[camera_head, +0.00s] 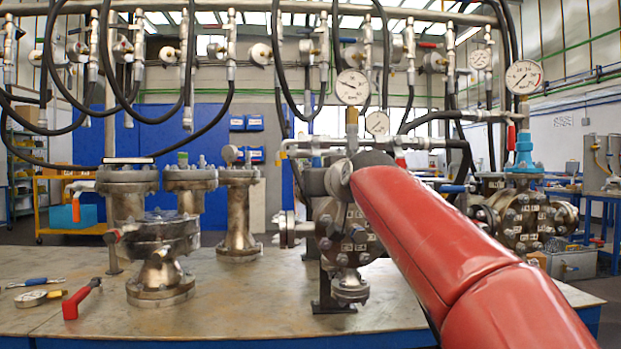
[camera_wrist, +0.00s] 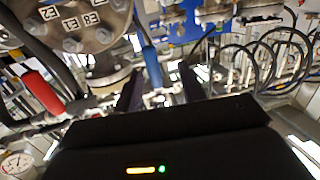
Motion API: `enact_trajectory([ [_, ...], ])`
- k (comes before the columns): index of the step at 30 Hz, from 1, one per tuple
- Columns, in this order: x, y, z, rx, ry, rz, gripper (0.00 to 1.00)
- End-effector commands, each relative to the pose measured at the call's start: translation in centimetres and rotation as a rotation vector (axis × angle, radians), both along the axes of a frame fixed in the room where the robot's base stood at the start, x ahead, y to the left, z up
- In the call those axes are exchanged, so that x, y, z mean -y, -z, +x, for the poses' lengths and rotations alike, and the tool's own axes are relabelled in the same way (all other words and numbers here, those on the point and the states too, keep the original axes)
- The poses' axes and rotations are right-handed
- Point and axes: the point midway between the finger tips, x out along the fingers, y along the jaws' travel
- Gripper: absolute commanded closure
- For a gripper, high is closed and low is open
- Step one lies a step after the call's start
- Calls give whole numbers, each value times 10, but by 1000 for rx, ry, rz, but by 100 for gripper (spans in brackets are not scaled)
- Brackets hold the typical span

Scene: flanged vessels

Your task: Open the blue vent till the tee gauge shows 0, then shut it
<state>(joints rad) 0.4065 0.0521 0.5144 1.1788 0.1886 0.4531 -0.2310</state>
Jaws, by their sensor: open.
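The wrist view shows a blue lever handle (camera_wrist: 152,66), tilted, with its lower end near the gap between my fingers. My gripper (camera_wrist: 160,82) is open; I cannot tell whether a finger touches the handle. In the head view a small blue lever (camera_head: 453,188) shows right of my red arm, which hides my gripper. A large dial gauge (camera_head: 352,87) stands on a brass fitting above the pipe tee area, with a smaller gauge (camera_head: 377,123) beside it. I cannot tell which is the tee gauge. A dial gauge (camera_wrist: 16,163) also shows at the wrist view's lower left; its reading is too small.
A red handle (camera_wrist: 43,92) lies left of my fingers, below a bolted flange (camera_wrist: 85,25). Flanged vessels (camera_head: 160,255) stand on the bench (camera_head: 230,315) at left, with a red-handled tool (camera_head: 80,298). Another gauge (camera_head: 523,77) stands at right. Black hoses hang overhead.

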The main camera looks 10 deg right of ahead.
Motion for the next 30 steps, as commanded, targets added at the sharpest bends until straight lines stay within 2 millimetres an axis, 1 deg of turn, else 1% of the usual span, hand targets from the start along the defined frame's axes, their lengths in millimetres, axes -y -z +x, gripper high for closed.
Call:
enact_trajectory([
  [1,7,-9,8,35,-1,20,60],
  [3,12,-21,12,69,-2,37,60],
  [6,15,-30,18,89,-4,47,60],
  [8,14,-32,24,91,-5,48,60],
  [15,5,-33,61,88,-6,47,60],
  [21,1,-31,84,89,-5,48,60],
  [25,0,-30,90,91,-3,46,60],
  [30,0,-29,90,91,-3,46,60],
])
